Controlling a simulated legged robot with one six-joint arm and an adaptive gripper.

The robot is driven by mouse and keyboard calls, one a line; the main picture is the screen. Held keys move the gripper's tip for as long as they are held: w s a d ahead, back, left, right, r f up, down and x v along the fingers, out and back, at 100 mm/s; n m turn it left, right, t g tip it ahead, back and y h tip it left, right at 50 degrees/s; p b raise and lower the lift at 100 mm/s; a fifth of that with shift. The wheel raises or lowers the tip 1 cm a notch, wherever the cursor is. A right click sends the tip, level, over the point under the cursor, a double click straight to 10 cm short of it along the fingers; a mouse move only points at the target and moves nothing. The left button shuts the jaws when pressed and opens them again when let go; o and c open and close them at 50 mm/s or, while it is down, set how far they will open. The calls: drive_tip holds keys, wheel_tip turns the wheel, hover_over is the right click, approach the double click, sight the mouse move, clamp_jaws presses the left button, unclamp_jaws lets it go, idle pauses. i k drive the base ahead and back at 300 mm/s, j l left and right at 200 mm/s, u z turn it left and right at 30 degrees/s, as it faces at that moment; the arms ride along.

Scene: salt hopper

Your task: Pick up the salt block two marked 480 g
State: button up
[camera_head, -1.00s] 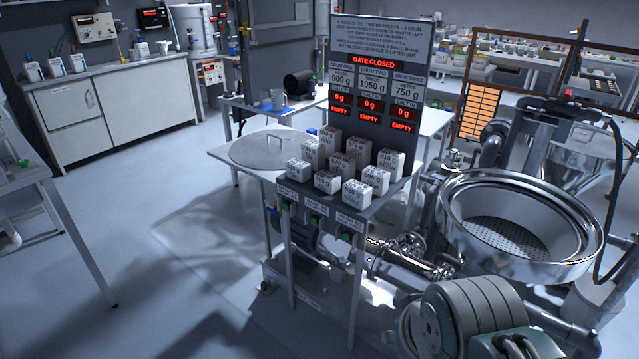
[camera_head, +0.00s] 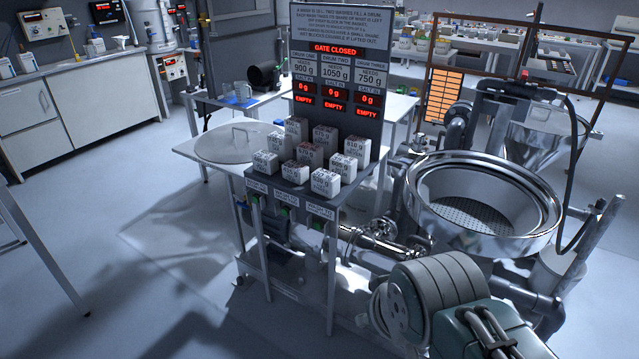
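Several pale salt blocks (camera_head: 326,182) stand in rows on a small dark stand (camera_head: 290,190), below an upright sign board. Their faces carry printed gram marks, too small and blurred for me to read surely. I cannot tell which block is marked 480 g. The front blocks partly cover those behind them. The board (camera_head: 337,75) reads GATE CLOSED, with drums needing 900 g, 1050 g and 750 g. Each drum shows 0 g and EMPTY in red. My gripper does not show in this view.
A round metal lid (camera_head: 240,141) lies on the white table left of the blocks. A large steel bowl (camera_head: 425,190) with a perforated bottom stands to the right. A ribbed grey-green machine part (camera_head: 440,295) fills the lower right. Open floor (camera_head: 110,265) lies to the left.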

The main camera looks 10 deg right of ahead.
sight(265, 162)
drive_tip(key=i+j+z, duration=0.35)
drive_tip(key=i+j, duration=1.7)
